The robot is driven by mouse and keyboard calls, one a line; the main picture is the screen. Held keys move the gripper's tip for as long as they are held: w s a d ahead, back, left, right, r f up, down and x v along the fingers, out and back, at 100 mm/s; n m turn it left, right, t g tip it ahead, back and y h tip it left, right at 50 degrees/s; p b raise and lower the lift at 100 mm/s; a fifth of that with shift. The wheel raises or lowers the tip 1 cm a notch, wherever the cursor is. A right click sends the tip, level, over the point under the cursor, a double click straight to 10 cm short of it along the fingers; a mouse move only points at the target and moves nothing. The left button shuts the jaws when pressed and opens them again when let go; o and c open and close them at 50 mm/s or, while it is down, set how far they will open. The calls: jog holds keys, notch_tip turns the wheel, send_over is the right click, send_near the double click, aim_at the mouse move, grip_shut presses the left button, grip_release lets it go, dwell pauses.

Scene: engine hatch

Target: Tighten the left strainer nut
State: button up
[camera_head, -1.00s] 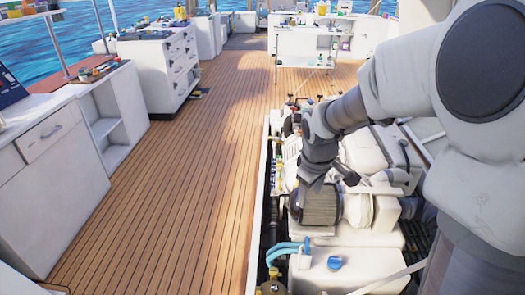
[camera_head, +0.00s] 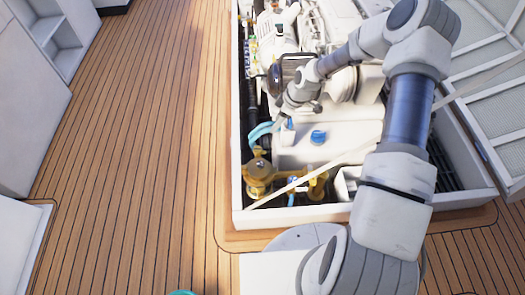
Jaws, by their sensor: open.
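Two brass strainers stand at the near end of the open engine hatch. The left strainer (camera_head: 258,178) is the larger in view. A small fitting shows on its top, but the nut is too small to make out clearly. The right strainer (camera_head: 318,186) is partly covered by a pale diagonal bar. My gripper (camera_head: 281,119) is open, above the engine bay and up the picture from the left strainer, apart from it. Its fingers are small and partly blurred into the hoses behind, and I see nothing held in them.
A light-blue hose (camera_head: 260,133) curves just above the left strainer. A white tank with a blue cap (camera_head: 318,137) lies to the right. The pale bar (camera_head: 340,160) crosses the hatch's near end. The wooden deck (camera_head: 140,160) at left is clear.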

aim_at(258, 149)
jog(key=b+x, duration=0.6)
jog(key=x, duration=1.5)
jog(key=shift+b, duration=0.3)
grip_shut()
